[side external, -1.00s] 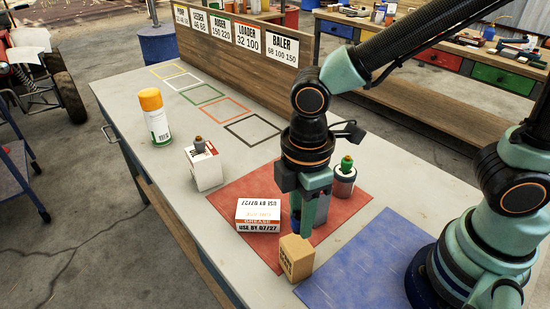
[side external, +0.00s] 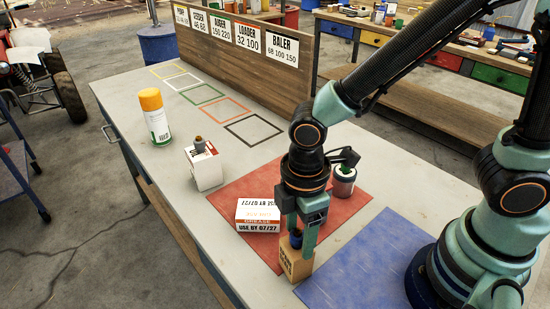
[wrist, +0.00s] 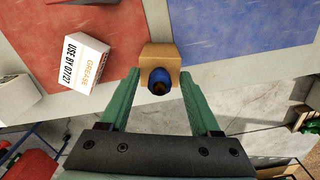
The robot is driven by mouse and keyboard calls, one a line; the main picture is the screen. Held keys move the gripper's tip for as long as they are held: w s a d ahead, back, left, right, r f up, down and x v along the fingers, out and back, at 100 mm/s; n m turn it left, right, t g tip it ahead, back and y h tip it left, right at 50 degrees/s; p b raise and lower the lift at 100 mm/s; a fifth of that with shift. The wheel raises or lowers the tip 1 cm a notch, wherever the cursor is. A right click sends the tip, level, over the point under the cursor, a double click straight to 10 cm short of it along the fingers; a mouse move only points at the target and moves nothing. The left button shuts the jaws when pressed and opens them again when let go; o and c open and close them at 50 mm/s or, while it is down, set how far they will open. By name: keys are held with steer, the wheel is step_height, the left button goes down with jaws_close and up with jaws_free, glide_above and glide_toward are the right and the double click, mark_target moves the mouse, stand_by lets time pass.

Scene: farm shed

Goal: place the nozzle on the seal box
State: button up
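A small dark-blue nozzle (side external: 296,239) with a brownish tip stands upright on a small brown cardboard box (side external: 295,267), which I take for the seal box; its lettering is too small to read. In the wrist view the nozzle (wrist: 159,82) is over the near part of the box (wrist: 160,56). My gripper (side external: 303,247) points down around the nozzle. In the wrist view my gripper (wrist: 160,78) has its green fingers apart, with a gap on either side of the nozzle.
A white grease box (side external: 258,216) lies just left on a red mat (side external: 236,190). A blue mat (side external: 365,262) is at right. A can (side external: 343,183), a white box with a grey fitting on it (side external: 205,172) and a yellow-capped spray can (side external: 156,122) stand farther back.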

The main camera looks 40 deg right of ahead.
mark_target(299, 230)
steer(key=shift+r, duration=0.15)
step_height(299, 230, up, 12)
steer(key=w+d+r+m+t, duration=0.2)
steer(key=d+m, duration=0.5)
steer(key=d, duration=0.2)
steer(key=w+d+r+m+t, duration=0.1)
steer(key=w+d+m+t, duration=0.1)
steer(key=d+m, duration=0.5)
steer(key=shift+w+d+r+m+t, duration=0.35)
steer(key=shift+d+t, duration=0.45)
steer(key=shift+d, duration=0.35)
